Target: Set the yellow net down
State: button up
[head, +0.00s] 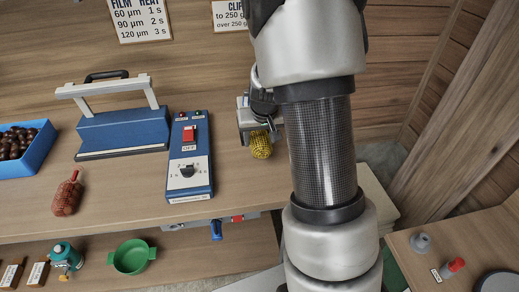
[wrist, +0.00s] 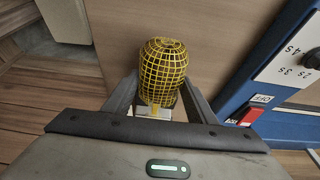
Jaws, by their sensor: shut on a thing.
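The yellow net (head: 261,145) is a small, rounded mesh bundle over the wooden bench top, to the right of the blue control box. It also shows in the wrist view (wrist: 164,66), upright in the picture between the two fingers. My gripper (wrist: 160,88) is shut on the lower part of the yellow net; a pale piece shows below the mesh between the fingers. In the head view my gripper (head: 259,124) is partly hidden behind my arm. I cannot tell whether the net touches the bench top.
The blue control box (head: 190,150) with its dial stands close to the left. Further left are a blue sealer (head: 124,132), a red net bag (head: 67,195) and a blue crate (head: 44,152) of chestnuts. A green bowl (head: 131,257) sits on the lower shelf.

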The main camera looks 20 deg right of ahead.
jog(key=shift+f+b, duration=0.4)
jog(key=shift+f, duration=1.6)
jog(key=shift+f, duration=0.15)
jog(key=o, duration=1.3)
